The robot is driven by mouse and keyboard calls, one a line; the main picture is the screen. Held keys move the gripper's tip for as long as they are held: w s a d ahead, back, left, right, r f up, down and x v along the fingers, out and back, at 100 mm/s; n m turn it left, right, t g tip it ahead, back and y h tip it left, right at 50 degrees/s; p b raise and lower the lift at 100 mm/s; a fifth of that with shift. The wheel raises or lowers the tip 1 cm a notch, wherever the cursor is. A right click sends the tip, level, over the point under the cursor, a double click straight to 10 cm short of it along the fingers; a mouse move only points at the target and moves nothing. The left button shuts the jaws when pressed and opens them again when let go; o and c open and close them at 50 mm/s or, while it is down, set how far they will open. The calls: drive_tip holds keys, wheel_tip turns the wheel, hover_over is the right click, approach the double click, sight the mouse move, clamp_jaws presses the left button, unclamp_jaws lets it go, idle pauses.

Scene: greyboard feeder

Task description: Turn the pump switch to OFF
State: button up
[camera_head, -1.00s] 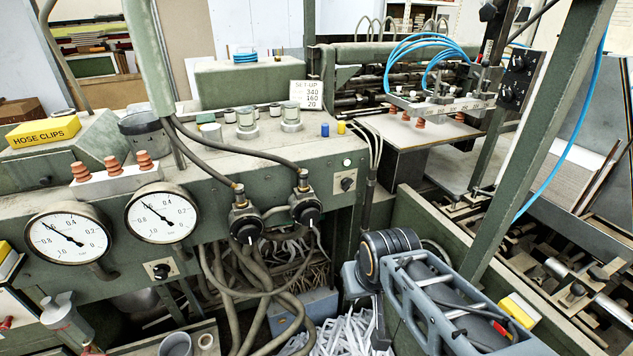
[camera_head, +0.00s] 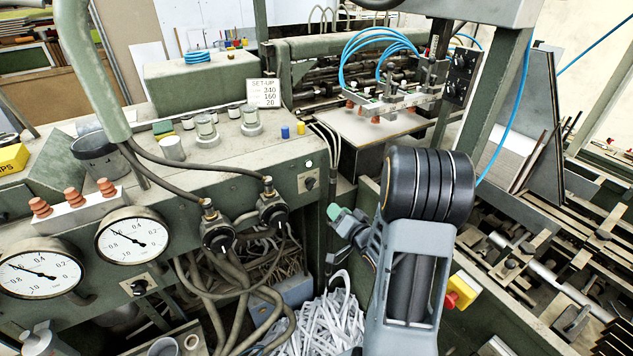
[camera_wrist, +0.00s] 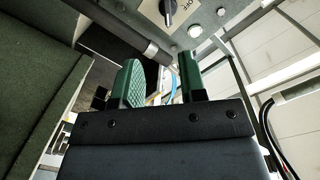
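A rotary switch (camera_head: 309,182) with a dark knob sits on a pale plate on the front of the green machine. In the wrist view a switch knob (camera_wrist: 168,12) shows at the top edge, on a pale plate with the word OFF beside it; the plate is partly cut off. My gripper (camera_head: 337,213) has green fingertips and is below and right of that switch in the head view, apart from it. In the wrist view the two fingers of my gripper (camera_wrist: 162,82) stand apart with nothing between them.
A second switch (camera_head: 139,287) is at lower left under the pressure gauges (camera_head: 132,236). Black valves (camera_head: 217,232) with hoses are left of the first switch. A vertical pipe and thin tubes (camera_head: 331,150) run just right of it. White strips (camera_head: 320,325) fill a bin below.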

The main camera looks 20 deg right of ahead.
sight(314, 185)
drive_tip(key=shift+t+y, duration=0.3)
drive_tip(key=shift+y, duration=0.1)
drive_tip(key=w+p, duration=0.1)
drive_tip(key=w, duration=0.3)
drive_tip(key=w+a+p, duration=0.1)
drive_tip(key=w+p, duration=0.1)
drive_tip(key=w, duration=0.2)
drive_tip(key=w+p, duration=0.1)
drive_tip(key=w, duration=0.4)
drive_tip(key=shift+a+r, duration=0.2)
drive_tip(key=shift+c, duration=0.4)
clamp_jaws()
